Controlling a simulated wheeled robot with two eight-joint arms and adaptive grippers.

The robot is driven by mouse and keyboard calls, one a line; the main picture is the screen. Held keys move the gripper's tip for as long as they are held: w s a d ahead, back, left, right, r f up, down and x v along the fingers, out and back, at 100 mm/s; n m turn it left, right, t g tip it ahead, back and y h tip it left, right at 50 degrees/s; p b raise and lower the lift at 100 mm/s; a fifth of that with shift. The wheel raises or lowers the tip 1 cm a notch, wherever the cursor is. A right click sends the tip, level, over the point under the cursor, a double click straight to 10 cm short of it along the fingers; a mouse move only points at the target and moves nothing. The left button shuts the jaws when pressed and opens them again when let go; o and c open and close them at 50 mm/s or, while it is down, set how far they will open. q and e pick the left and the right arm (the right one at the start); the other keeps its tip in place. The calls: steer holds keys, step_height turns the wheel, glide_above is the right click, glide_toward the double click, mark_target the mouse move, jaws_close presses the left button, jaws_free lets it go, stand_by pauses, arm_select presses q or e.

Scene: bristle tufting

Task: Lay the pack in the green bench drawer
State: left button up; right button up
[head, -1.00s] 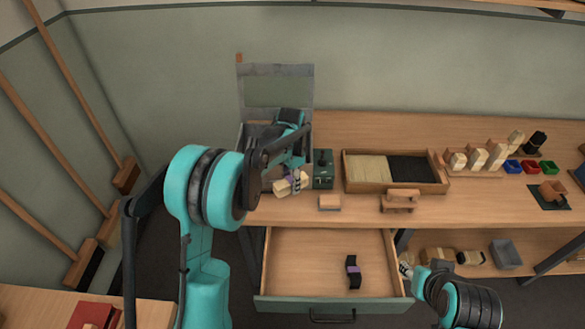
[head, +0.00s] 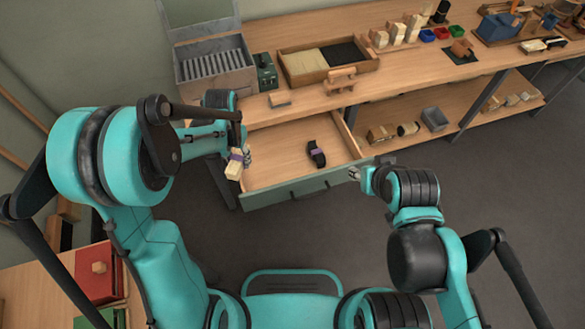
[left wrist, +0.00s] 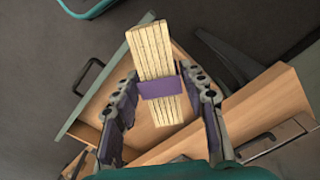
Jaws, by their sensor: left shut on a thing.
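The pack (head: 234,168) is a bundle of pale sticks with a purple band. My left gripper (head: 244,152) is shut on it and holds it near the open drawer's left side. In the left wrist view the pack (left wrist: 152,48) stands between the two fingers (left wrist: 160,100), across its band, with drawer floor behind it. The green-fronted bench drawer (head: 275,168) is pulled out. A dark bundle with a purple band (head: 316,153) lies in its right part. My right gripper (head: 358,174) is by the drawer's front right corner; its finger opening is too small to tell.
On the bench above stand a grey slotted box (head: 215,72), a dark green device (head: 264,72), a divided wooden tray (head: 328,62) and small wooden blocks (head: 280,99). A lower shelf at right holds a grey bin (head: 434,119). The drawer's left and middle floor is clear.

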arm_select(q)
steer(key=w+d+f+m+b, duration=0.1)
steer(key=w+d+f+m, duration=0.55)
steer(key=m, duration=0.65)
steer(key=m+b, duration=0.2)
steer(key=m, duration=1.4)
glide_above(289, 162)
step_height(289, 162, down, 5)
step_height(289, 162, down, 10)
steer(key=b, duration=0.3)
steer(key=shift+w+f, duration=0.1)
steer(key=shift+f, duration=0.1)
arm_select(e)
step_height(289, 162, down, 7)
steer(key=shift+w+d, duration=0.15)
steer(key=shift+w, duration=0.3)
arm_select(q)
steer(key=shift+f+b, duration=0.15)
steer(key=shift+b, duration=0.25)
steer(key=o, duration=1.2)
arm_select(e)
steer(key=shift+f, duration=0.1)
